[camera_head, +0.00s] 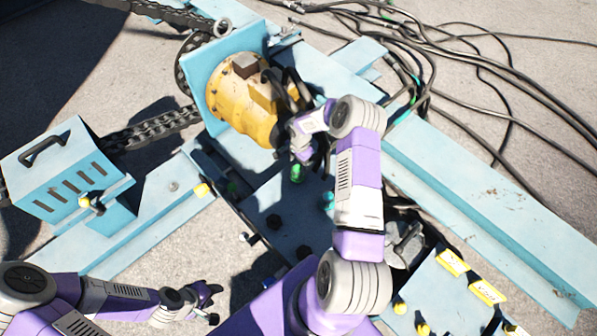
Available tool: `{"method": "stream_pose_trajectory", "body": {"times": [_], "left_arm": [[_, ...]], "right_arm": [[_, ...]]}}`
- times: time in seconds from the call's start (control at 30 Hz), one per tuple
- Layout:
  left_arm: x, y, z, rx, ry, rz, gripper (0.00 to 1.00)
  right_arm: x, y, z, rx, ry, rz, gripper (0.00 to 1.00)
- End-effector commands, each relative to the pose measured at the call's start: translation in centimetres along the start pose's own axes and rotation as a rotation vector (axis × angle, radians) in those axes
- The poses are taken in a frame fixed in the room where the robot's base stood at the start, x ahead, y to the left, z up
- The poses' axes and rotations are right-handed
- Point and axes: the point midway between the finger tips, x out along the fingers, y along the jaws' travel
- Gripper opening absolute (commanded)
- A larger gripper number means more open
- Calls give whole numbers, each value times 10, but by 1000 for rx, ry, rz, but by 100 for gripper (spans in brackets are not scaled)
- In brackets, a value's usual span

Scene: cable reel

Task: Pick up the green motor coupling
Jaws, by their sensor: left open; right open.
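A small bright green piece (297,174), which looks like the motor coupling, shows just below my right gripper (302,156), beside the lower end of the yellow motor (243,100). My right gripper is open; its fingers are small and partly hidden by its own wrist. I cannot tell whether they touch the green piece. My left gripper (211,299) is open and empty, low over the ground at the lower left, far from the motor.
Black hoses (480,75) spread across the upper right. A light blue beam (480,200) runs down the right side. A blue vented box (70,175) with a handle stands at left, near a heavy chain (150,130). Yellow-tagged valves (452,262) are at lower right.

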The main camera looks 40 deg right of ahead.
Motion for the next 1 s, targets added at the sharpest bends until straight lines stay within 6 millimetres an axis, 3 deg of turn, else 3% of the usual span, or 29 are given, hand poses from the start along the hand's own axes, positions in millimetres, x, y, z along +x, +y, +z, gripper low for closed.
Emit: {"method": "stream_pose_trajectory", "body": {"times": [0.3,0.63,1.0], "left_arm": [[19,-7,-1,0,0,0,43],[20,-7,-1,0,0,0,43],[20,-7,-1,0,0,0,43]], "right_arm": [[48,-1,2,-1,-3,0,79],[54,-2,3,-3,-2,-2,79],[54,-2,3,-3,-2,-1,24]]}}
